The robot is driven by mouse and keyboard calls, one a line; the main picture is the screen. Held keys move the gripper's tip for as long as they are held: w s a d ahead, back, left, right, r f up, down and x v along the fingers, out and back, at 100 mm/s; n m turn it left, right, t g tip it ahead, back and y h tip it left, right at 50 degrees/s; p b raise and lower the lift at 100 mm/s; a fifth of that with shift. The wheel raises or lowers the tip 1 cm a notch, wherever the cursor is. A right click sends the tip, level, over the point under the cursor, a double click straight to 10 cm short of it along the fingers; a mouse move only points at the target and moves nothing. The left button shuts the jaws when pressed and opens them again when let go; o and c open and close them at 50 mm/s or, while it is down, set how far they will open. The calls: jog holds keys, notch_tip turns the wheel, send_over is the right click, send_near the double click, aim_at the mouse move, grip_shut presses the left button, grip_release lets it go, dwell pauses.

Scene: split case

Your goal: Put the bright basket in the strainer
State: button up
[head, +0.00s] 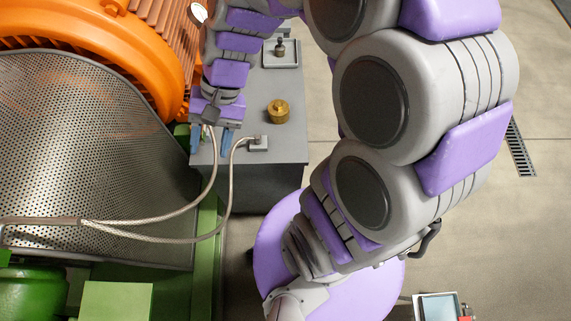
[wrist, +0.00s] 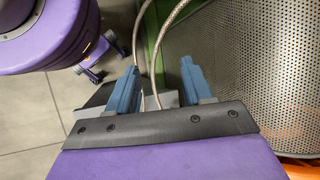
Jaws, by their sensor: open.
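My gripper (head: 211,146) is open, with its two blue fingers apart over the left edge of a grey cabinet top. In the wrist view my gripper (wrist: 158,78) shows no object clasped between its fingers; braided hoses pass behind the gap. A small brass round piece (head: 278,111) with a knob stands on the cabinet, right of my gripper. I cannot clearly make out a bright basket or a strainer in either view; my arm hides part of the scene.
The grey cabinet (head: 290,150) also bears a shallow tray (head: 295,55) with a small dark piece. Braided hoses (head: 150,236) run left from near my gripper. A perforated guard (head: 75,140), orange motor (head: 105,45) and green frame (head: 206,250) fill the left. Open floor (head: 545,230) lies right.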

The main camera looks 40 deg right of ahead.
jog(key=s+d+n+h, duration=0.2)
jog(key=s+d+h, duration=0.1)
jog(key=s, duration=0.4)
jog(key=s+d+r+n+h, duration=0.1)
jog(key=s+d+n+h, duration=0.2)
jog(key=s+d, duration=0.2)
jog(key=shift+s+d+t, duration=0.3)
jog(key=shift+s, duration=0.7)
